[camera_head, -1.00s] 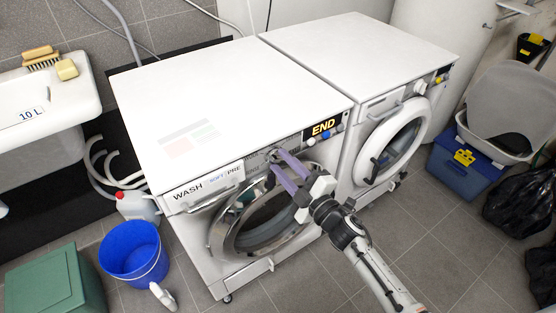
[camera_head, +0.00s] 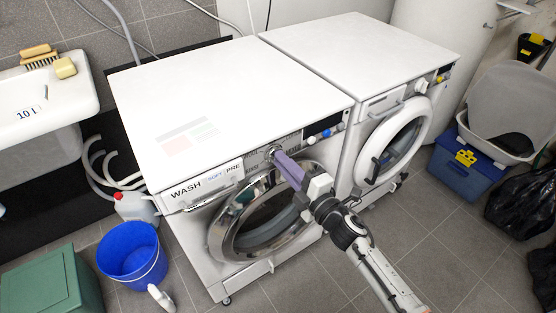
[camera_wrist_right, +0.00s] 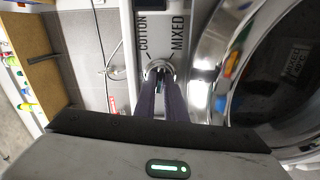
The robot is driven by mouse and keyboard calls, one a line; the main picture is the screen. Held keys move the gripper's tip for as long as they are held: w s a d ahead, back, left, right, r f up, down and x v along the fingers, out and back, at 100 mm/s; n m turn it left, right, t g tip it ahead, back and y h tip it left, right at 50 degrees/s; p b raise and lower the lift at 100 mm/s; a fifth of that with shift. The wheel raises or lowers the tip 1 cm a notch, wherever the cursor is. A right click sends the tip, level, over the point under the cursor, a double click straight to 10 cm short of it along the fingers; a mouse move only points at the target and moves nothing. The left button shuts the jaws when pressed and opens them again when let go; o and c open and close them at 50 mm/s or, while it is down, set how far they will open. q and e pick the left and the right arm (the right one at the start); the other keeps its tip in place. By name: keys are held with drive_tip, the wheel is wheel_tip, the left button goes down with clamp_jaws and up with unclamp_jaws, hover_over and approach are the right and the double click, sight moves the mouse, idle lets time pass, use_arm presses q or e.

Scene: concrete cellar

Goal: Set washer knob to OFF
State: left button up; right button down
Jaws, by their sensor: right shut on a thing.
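The washer (camera_head: 226,87) is the left of two white machines, with WASH, SOFT and PRE on its front panel. Its round knob (camera_head: 271,151) sits on the panel above the glass door and is partly hidden by my gripper. My right gripper (camera_head: 277,157) has its purple fingers shut on the knob. In the right wrist view the knob (camera_wrist_right: 159,67) shows between the fingertips, beside the words COTTON and MIXED; its pointer is hard to make out. The washer's display (camera_head: 322,124) is dark. My left gripper is not in view.
A second white machine (camera_head: 365,52) stands close on the right. A blue bucket (camera_head: 133,253), a white jug (camera_head: 136,206) and a green box (camera_head: 50,284) stand on the left floor. A sink (camera_head: 45,100) is at far left. A blue crate (camera_head: 462,166) stands right; tiled floor in front is clear.

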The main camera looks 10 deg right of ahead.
drive_tip(key=shift+w+a+r, duration=0.1)
drive_tip(key=shift+r, duration=0.1)
drive_tip(key=n+b, duration=0.1)
drive_tip(key=n, duration=0.2)
drive_tip(key=shift+r+n+b, duration=0.1)
drive_tip(key=shift+n+b, duration=0.25)
drive_tip(key=shift+n, duration=0.65)
drive_tip(key=shift+n+b, duration=0.5)
drive_tip(key=shift+n, duration=0.4)
drive_tip(key=shift+a+n, duration=0.1)
drive_tip(key=shift+n, duration=1.2)
drive_tip(key=shift+b, duration=0.3)
